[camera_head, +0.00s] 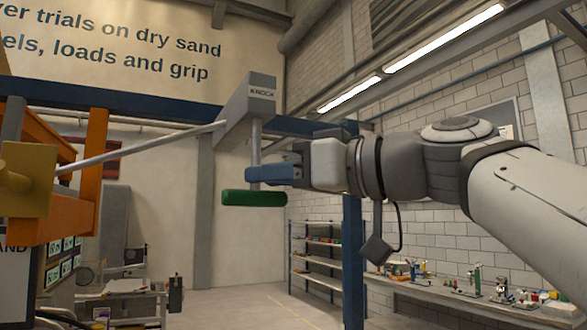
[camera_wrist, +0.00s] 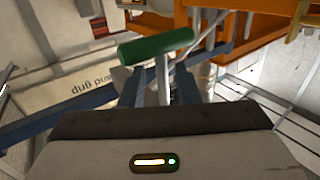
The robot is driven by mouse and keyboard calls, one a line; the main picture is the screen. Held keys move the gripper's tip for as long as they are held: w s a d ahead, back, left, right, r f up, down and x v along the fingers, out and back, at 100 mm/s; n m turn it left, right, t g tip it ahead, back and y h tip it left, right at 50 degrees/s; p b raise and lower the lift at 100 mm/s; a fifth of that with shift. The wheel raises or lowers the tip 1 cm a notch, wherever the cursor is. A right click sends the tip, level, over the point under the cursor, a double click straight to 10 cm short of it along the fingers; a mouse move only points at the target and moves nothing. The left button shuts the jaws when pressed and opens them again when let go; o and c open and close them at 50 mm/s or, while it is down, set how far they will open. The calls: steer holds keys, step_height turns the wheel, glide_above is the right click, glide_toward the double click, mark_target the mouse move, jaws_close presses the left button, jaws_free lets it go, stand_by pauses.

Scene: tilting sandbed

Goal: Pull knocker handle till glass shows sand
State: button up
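The knocker is a grey box (camera_head: 247,100) marked KNOCK, with a thin rod (camera_head: 256,142) hanging from it. A green bar handle (camera_head: 254,198) lies across the rod's lower end. My gripper (camera_head: 254,175) reaches in from the right, its blue fingers at the rod just above the handle. In the wrist view, the green handle (camera_wrist: 156,46) crosses beyond the fingers. The rod (camera_wrist: 162,82) stands between the two fingers (camera_wrist: 160,82), with gaps seeming to show on both sides. I cannot make out a glass showing sand in either view.
A long bar (camera_head: 130,148) runs from the knocker box to the orange frame (camera_head: 92,165) at left. A blue post (camera_head: 353,260) stands below my arm. Shelves (camera_head: 316,256) and a cluttered workbench (camera_head: 470,297) are behind. The floor below the handle looks clear.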

mark_target(255, 190)
steer(key=shift+p+x, duration=0.5)
steer(key=shift+x, duration=1.1)
jaws_close()
